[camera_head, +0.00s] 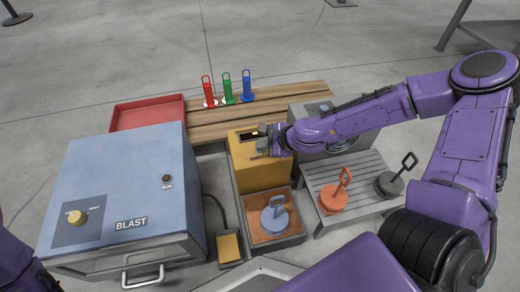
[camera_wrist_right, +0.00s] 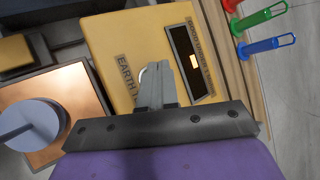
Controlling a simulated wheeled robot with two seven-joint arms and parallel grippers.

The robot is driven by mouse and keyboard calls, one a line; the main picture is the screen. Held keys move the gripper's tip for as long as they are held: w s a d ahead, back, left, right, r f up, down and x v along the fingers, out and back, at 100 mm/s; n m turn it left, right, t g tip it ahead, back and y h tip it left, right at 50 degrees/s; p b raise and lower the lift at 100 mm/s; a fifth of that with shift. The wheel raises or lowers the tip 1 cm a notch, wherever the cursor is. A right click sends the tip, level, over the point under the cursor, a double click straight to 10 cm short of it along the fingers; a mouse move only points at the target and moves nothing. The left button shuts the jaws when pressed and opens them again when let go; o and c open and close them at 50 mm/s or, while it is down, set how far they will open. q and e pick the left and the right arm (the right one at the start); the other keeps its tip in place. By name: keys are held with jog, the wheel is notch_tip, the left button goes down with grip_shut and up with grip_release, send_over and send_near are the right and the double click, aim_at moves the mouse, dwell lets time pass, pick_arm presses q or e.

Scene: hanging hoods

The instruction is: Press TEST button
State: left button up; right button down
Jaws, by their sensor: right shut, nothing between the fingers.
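The yellow box (camera_head: 262,176) stands mid-scene, between the blue cabinet and the grey slatted table. In the right wrist view its top (camera_wrist_right: 120,40) carries a label starting "EARTH T", the rest hidden by my fingers. Beside the label is a dark display panel (camera_wrist_right: 190,62) with a small lit amber window. A pale round rim (camera_wrist_right: 146,72), perhaps the TEST button, shows partly behind the fingertips. My right gripper (camera_head: 264,146) is over the box top, shut and empty; it also shows in the right wrist view (camera_wrist_right: 155,80). I cannot tell whether it touches. My left gripper is out of view.
The blue BLAST cabinet (camera_head: 125,180) stands left, with a yellow pedal (camera_head: 229,246) beside it. A tray with a blue-grey handled weight (camera_head: 275,220) lies in front of the box. Orange (camera_head: 333,198) and dark (camera_head: 389,184) weights stand right. Coloured hooks (camera_head: 228,90) stand behind on planks.

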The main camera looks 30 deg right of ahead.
aim_at(263, 151)
jog(key=shift+f+b, duration=0.35)
dwell(0.6)
jog(key=shift+r, duration=0.1)
jog(key=shift+r+p, duration=0.7)
jog(key=shift+p, duration=0.2)
jog(key=shift+r, duration=0.1)
notch_tip(263, 151, up, 5)
jog(key=p, duration=0.5)
